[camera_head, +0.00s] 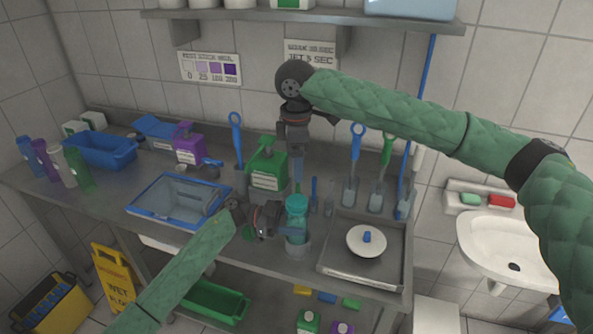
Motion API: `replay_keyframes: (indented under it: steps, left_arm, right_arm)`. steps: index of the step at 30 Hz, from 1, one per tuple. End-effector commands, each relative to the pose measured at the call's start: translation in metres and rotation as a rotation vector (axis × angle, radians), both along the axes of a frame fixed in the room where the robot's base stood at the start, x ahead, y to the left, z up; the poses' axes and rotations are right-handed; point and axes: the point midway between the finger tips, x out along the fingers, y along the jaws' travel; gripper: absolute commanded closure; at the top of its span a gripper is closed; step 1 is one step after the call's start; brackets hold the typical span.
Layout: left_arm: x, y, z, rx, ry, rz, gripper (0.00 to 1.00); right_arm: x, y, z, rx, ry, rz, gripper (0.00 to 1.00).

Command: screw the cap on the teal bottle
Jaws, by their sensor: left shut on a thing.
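The teal bottle (297,228) stands upright in a grey cup-like holder at the front edge of the steel counter. Its rounded top (297,204) is a teal of nearly the same shade; I cannot tell whether this is the cap. My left gripper (282,220) comes in from the left and is shut on the bottle's side. My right gripper (297,168) points straight down above the bottle, apart from its top. Its fingers are small and blurred against the background, so their opening and anything between them cannot be made out.
A green pump bottle (267,172) stands close behind my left gripper. A steel tray (336,262) with a white lid (367,241) is to the right. A blue-rimmed clear bin (150,208) lies left. Blue and green brushes (351,165) stand at the back. A shelf (300,15) hangs above.

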Motion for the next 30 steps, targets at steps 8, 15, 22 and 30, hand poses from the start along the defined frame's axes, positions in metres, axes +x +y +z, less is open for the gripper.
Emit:
replay_keyframes:
  steps: [8, 15, 22, 30]
  left_arm:
    - [0.0, 0.0, 0.0, 0.0, 0.0, 0.0, 1.0]
    - [0.0, 0.0, 0.0, 0.0, 0.0, 0.0, 0.21]
    - [0.0, 0.0, 0.0, 0.0, 0.0, 0.0, 0.21]
    - [0.005, 0.023, -0.005, 0.003, -0.001, 0.001, 0.21]
  right_arm:
    - [0.0, 0.0, 0.004, 0.0, 0.0, 0.0, 0.2]
    - [0.0, 0.0, 0.004, 0.0, 0.0, 0.0, 0.2]
    - [0.0, 0.0, 0.003, 0.0, 0.0, 0.0, 0.2]
    - [0.0, 0.0, -0.011, 0.0, 0.0, 0.0, 0.2]
